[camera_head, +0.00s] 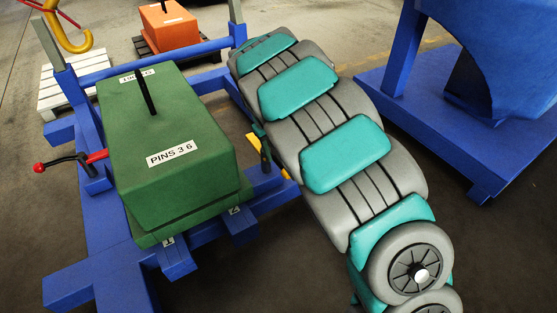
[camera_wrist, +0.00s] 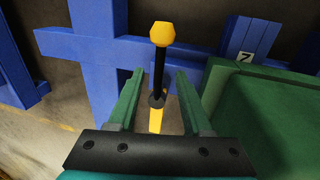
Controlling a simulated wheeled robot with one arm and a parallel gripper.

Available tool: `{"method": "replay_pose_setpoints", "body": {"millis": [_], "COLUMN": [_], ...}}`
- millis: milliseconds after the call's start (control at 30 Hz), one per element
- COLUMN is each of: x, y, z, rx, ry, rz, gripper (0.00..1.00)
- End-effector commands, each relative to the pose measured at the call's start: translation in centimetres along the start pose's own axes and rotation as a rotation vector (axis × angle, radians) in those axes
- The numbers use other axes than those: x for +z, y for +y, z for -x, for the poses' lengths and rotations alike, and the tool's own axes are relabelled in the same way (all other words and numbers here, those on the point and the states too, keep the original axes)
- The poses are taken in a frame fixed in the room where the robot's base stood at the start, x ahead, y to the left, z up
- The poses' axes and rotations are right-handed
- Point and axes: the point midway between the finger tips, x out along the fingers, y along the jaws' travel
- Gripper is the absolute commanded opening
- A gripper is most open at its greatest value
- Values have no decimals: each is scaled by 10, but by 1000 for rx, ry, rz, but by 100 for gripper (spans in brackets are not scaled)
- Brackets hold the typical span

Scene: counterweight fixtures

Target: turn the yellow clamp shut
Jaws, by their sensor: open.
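The yellow clamp shows in the wrist view as a black lever with a yellow knob (camera_wrist: 162,34) and a yellow bar (camera_wrist: 156,121) at its foot. In the head view part of its yellow bar (camera_head: 282,168) shows beside the blue frame, partly hidden by my arm. My gripper (camera_wrist: 160,74) is open, with one green finger on each side of the lever. I cannot tell whether either finger touches it. The green block (camera_head: 160,145) marked "PINS 3 6" sits in the blue frame (camera_head: 85,220).
A clamp with a red knob (camera_head: 38,168) is on the frame's left side. An orange block (camera_head: 168,27) stands on a dark pallet behind, near a white pallet (camera_head: 75,88) and a yellow hook (camera_head: 75,40). Another blue structure (camera_head: 400,95) stands at right. Floor between is clear.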

Motion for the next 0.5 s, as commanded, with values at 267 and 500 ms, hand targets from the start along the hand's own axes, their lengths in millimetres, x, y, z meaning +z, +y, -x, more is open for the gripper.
{"method": "replay_pose_setpoints", "body": {"millis": [267,500], "x": [1,0], "y": [0,0], "z": [-42,-50], "rx": [-1,0], "ry": [-4,-1], "rz": [1,0], "gripper": [50,50]}}
